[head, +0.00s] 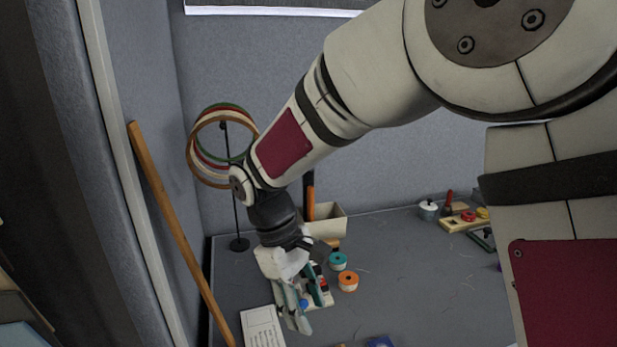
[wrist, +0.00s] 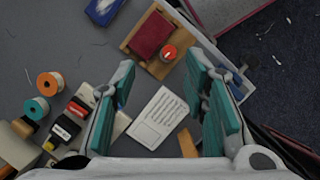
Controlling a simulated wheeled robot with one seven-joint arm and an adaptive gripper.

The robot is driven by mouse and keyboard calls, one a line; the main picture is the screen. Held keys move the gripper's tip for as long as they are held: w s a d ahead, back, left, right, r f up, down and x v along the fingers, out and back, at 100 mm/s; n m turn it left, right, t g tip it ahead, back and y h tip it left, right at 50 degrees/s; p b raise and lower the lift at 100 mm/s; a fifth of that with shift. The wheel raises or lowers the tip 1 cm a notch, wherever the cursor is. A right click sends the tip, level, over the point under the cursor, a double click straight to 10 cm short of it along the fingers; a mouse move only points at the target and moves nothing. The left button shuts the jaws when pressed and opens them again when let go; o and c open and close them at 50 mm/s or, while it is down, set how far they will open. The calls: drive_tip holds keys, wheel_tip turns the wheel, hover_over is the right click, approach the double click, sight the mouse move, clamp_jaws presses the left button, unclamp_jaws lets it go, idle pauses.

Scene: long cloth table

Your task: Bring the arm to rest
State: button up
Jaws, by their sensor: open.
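My gripper (head: 293,318) hangs low over the left part of the grey cloth table (head: 410,285), with its teal-padded fingers pointing down. In the wrist view its fingers (wrist: 162,75) stand apart with nothing between them. A white printed card (head: 262,328) lies on the table just left of the gripper in the head view. The card also shows below the gap between the fingers in the wrist view (wrist: 158,118). My arm reaches down from the upper right, bent over the table. How far the fingertips are above the table is hard to tell.
An orange spool (head: 348,281) and a teal spool (head: 338,261) stand close right of the gripper. Hoops hang on a stand (head: 236,190) behind, beside a cream box (head: 328,221). A wooden pole (head: 175,230) leans left. A wooden tray (wrist: 138,42) holds a dark red block.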

drive_tip(key=s+d+r+m+t+y+p, duration=0.1)
drive_tip(key=s+d+r+m, duration=0.25)
drive_tip(key=d+r, duration=0.3)
drive_tip(key=s+d+r+m+t+y, duration=0.1)
drive_tip(key=s+d+r+m, duration=0.1)
drive_tip(key=s+d+r, duration=0.35)
drive_tip(key=s+d+r+m+t+y+p, duration=0.1)
drive_tip(key=s+d+r+m+t, duration=0.1)
drive_tip(key=s+d+m, duration=0.3)
drive_tip(key=s+d+t, duration=0.1)
drive_tip(key=s+d, duration=0.2)
drive_tip(key=s, duration=0.1)
drive_tip(key=shift+s+r+m+t, duration=0.2)
drive_tip(key=shift+r+m+t, duration=0.05)
drive_tip(key=shift+m+t, duration=0.15)
